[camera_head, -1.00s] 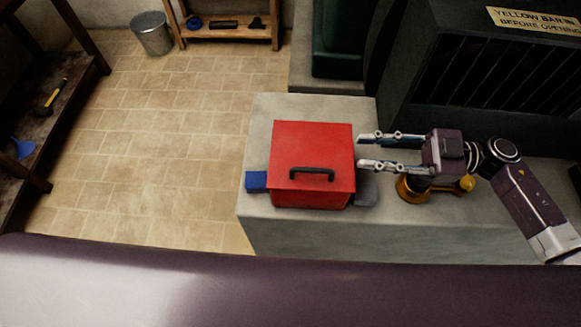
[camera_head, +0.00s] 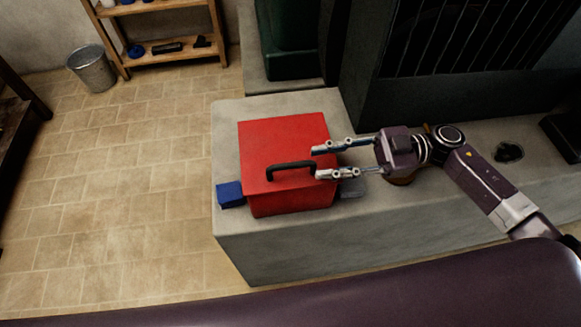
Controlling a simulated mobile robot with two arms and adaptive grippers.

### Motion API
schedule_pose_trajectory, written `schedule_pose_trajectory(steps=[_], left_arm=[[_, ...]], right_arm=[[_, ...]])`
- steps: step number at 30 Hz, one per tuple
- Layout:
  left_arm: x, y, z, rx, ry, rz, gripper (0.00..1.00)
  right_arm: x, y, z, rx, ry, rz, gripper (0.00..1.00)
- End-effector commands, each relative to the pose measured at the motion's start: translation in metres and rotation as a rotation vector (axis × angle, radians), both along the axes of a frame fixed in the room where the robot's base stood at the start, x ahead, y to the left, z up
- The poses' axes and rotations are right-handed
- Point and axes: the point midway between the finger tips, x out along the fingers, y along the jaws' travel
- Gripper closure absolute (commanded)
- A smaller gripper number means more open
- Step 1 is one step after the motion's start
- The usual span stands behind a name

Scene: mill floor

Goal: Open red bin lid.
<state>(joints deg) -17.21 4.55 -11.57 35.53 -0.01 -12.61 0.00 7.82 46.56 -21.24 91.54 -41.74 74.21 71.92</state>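The red bin (camera_head: 286,190) stands on a grey stone ledge. Its red lid (camera_head: 275,140) is down, with a black bar handle (camera_head: 285,166) near the front edge. My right gripper (camera_head: 316,162) comes in from the right, open, with its two fingers pointing left. The fingertips overlap the right side of the lid in the picture, and the nearer one is close to the right end of the handle. I cannot tell whether it touches. Nothing shows between the fingers. My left gripper is not in view.
A blue block (camera_head: 231,194) lies left of the bin on the ledge (camera_head: 280,245). A grey piece (camera_head: 353,187) lies right of it. A brass-coloured object (camera_head: 403,180) is mostly hidden under my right gripper. Dark machinery (camera_head: 365,95) stands behind. The tiled floor (camera_head: 110,190) is clear.

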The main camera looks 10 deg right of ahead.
Motion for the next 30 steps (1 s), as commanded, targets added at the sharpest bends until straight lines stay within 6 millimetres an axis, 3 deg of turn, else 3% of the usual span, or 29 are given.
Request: schedule_pose_trajectory(steps=[9,15,25,30], left_arm=[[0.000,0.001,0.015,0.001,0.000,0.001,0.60],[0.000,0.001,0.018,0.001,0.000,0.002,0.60],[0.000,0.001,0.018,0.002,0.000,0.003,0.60],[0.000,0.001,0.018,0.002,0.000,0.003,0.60]], right_arm=[[0.000,0.049,0.005,0.005,-0.001,0.002,0.73],[0.000,0.070,0.003,0.003,-0.001,0.001,0.73],[0.000,0.074,0.002,0.001,-0.001,0.000,0.73],[0.000,0.074,0.002,0.001,-0.001,0.000,0.91]])
